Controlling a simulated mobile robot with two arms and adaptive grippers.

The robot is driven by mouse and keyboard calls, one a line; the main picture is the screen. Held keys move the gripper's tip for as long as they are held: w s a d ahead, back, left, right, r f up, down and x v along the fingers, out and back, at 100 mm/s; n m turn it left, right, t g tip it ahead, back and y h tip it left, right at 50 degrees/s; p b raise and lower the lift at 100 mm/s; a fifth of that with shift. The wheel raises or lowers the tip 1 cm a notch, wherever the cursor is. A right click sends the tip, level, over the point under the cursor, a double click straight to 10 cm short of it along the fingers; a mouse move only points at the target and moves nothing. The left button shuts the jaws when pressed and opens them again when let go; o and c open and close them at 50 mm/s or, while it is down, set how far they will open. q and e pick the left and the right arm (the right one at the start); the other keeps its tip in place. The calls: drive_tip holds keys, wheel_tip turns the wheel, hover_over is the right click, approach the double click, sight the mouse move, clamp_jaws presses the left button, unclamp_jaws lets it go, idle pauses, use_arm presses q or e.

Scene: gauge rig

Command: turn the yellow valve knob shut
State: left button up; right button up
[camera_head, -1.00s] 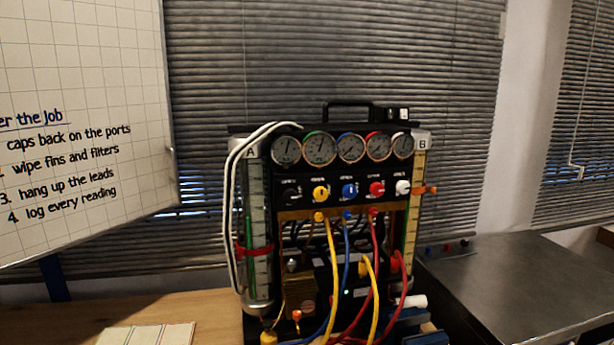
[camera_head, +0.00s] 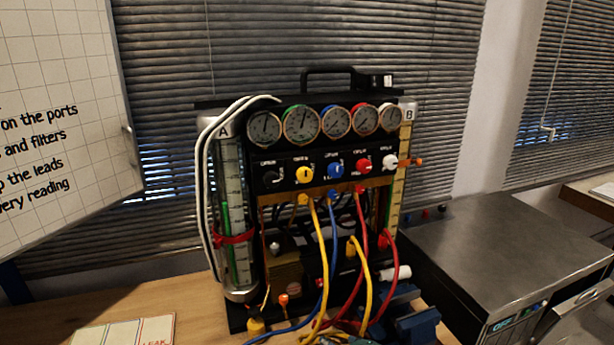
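The yellow valve knob (camera_head: 304,174) sits on the black panel of the gauge rig (camera_head: 290,158), second from the left in a row of black, yellow, blue, red and white knobs. A row of round gauges is above it. Nothing covers the knob. A yellow hose (camera_head: 318,245) hangs from a port below it. The knob's exact setting is too small to read. Neither of my grippers shows in the head view.
The rig stands on a wooden bench (camera_head: 180,300). A notepad (camera_head: 125,331) lies at front left and a blue vise (camera_head: 415,322) is at the rig's right front. A steel cabinet (camera_head: 490,250) is at right. A whiteboard (camera_head: 60,120) hangs at left. Hoses loop in front of the rig.

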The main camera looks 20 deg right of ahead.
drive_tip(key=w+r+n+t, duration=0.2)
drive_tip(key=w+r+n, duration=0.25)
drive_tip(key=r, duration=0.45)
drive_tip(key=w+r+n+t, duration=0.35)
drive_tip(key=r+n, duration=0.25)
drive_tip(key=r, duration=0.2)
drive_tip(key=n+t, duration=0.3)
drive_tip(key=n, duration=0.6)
approach(306, 177)
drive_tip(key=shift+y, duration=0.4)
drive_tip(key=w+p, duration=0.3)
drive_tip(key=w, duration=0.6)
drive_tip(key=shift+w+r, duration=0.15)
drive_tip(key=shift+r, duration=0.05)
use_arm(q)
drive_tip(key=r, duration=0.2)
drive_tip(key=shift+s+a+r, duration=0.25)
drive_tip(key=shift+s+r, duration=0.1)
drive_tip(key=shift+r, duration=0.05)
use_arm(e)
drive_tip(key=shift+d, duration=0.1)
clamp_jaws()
